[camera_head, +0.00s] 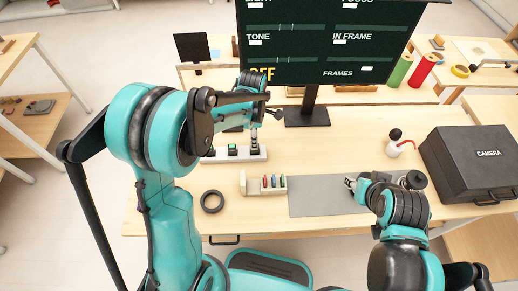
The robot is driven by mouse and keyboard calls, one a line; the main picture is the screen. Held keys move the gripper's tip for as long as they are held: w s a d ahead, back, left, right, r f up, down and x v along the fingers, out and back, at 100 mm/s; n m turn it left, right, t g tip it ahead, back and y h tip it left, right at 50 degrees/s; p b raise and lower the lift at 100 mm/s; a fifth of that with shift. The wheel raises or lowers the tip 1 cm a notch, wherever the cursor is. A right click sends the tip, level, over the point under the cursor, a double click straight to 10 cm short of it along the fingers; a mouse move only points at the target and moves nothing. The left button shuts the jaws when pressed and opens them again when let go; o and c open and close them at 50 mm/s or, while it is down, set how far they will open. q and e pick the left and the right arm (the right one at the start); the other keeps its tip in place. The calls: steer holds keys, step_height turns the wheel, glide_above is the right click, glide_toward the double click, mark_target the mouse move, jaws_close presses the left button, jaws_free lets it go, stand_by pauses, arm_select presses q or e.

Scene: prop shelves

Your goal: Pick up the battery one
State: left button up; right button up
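A small pale holder (249,185) stands at the front middle of the table with a few small coloured cylinders (273,182), possibly batteries, upright in a row. I cannot tell which is battery one. A white strip (222,155) with a green-lit button (233,151) lies behind it. My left gripper (254,139) points down at the right end of this strip; its fingers are small and partly hidden by my arm, so I cannot tell whether it holds anything. My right gripper (350,182) is low over the grey mat (318,198), right of the holder; its finger opening is unclear.
A dark screen (320,42) on a stand (306,115) rises behind. A black camera case (480,160) and a white bottle (393,147) with a dark top are at right. A black ring (212,201) lies left of the holder. The mat's left part is clear.

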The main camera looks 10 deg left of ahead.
arm_select(q)
steer(key=f+b, duration=0.1)
steer(key=f, duration=0.3)
steer(key=f+b, duration=0.1)
steer(key=f, duration=0.2)
steer(key=shift+w+b, duration=0.35)
steer(key=shift+r, duration=0.1)
jaws_close()
